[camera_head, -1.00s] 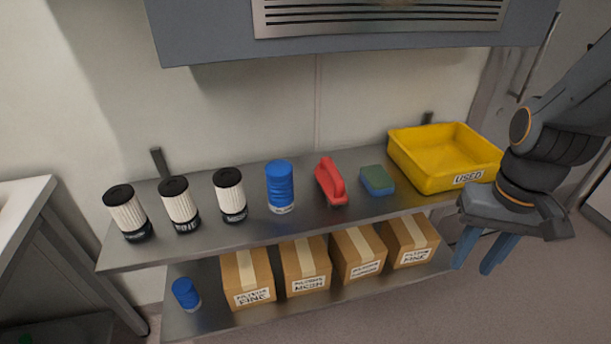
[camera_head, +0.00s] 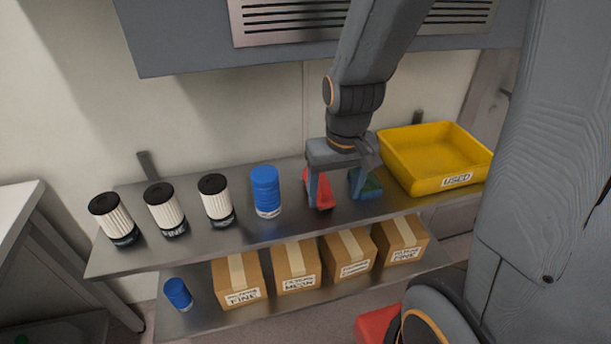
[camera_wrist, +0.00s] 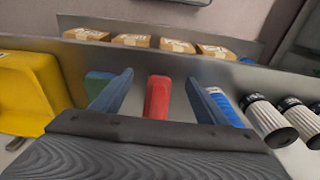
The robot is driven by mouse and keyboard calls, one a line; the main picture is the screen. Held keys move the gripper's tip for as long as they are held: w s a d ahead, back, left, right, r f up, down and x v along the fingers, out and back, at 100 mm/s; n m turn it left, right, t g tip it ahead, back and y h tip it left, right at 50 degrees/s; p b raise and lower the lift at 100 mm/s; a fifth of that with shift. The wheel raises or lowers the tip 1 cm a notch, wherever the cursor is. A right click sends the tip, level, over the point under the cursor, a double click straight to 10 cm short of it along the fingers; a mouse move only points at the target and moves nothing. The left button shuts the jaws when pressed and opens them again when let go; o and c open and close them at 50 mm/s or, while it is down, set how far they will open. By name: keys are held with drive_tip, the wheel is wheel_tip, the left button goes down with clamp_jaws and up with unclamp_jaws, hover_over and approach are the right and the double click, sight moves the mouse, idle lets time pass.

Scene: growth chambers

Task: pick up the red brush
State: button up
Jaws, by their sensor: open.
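In the wrist view the brush (camera_wrist: 158,98) shows between the two spread fingers of my gripper (camera_wrist: 160,92), apart from both. The gripper hides part of the brush's top in the head view. I cannot tell how far the fingertips are above the shelf.
The sponge (camera_head: 371,187) is close by the right finger, and the blue canister (camera_head: 266,191) stands left. A yellow bin (camera_head: 440,158) marked USED is at right; several white filters (camera_head: 166,209) stand at left. A grey cabinet (camera_head: 185,40) overhangs.

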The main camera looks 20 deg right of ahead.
sight(323, 175)
drive_tip(key=w+t+p, duration=0.1)
drive_tip(key=w, duration=0.1)
drive_tip(key=w+p, duration=0.2)
drive_tip(key=w, duration=0.1)
drive_tip(key=w+t+p, duration=0.1)
drive_tip(key=w, duration=0.2)
drive_tip(key=shift+w+r+t, duration=0.1)
drive_tip(key=shift+r+t, duration=0.2)
drive_tip(key=shift+r, duration=0.05)
drive_tip(key=shift+w+f+p, duration=0.1)
drive_tip(key=shift+w+p, duration=0.2)
drive_tip(key=shift+w, duration=0.05)
drive_tip(key=shift+x, duration=1.3)
drive_tip(key=shift+a+p+x, duration=0.2)
drive_tip(key=shift+p+x, duration=0.65)
drive_tip(key=shift+x, duration=1.8)
drive_tip(key=shift+w, duration=0.15)
drive_tip(key=shift+c, duration=0.4)
drive_tip(key=c, duration=1.1)
drive_tip(key=shift+o, duration=0.2)
drive_tip(key=shift+r, duration=0.25)
